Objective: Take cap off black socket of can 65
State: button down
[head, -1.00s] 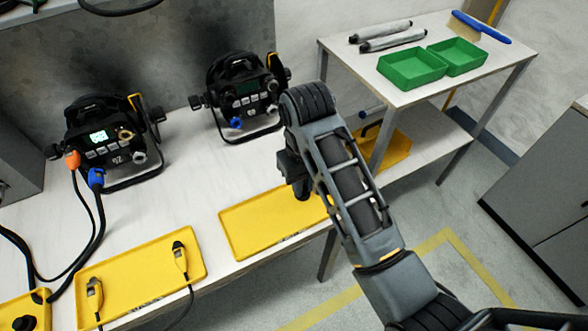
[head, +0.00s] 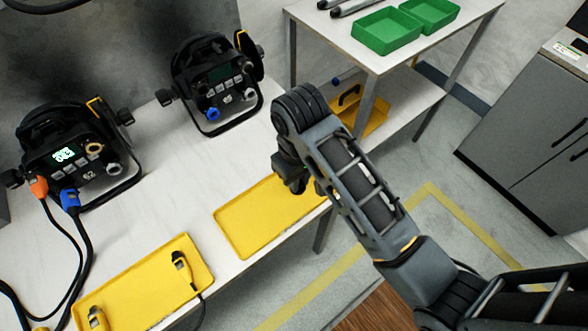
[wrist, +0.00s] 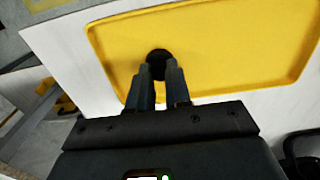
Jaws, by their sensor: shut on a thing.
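My gripper (head: 292,184) is above the near edge of a yellow tray (head: 245,225) on the bench. In the wrist view my gripper (wrist: 158,76) is shut on a small round black cap (wrist: 158,56), with the tray (wrist: 220,45) behind it. I cannot tell whether the cap touches the tray. One par can (head: 215,75) stands behind the tray, with a blue socket and a grey one on its front. Another can (head: 70,150), with a lit display, stands at the left, with orange and blue plugs in it. I cannot read 65 on either; no black socket is clear.
A second yellow tray (head: 145,285) holds yellow-black cable connectors. Cables hang at the left. A side table (head: 335,45) with green bins (head: 386,31) stands at the back, a yellow tray on its lower shelf. A grey cabinet (head: 525,125) is at the right. Open floor lies between.

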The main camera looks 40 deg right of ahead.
jog(key=c, duration=1)
grip_release()
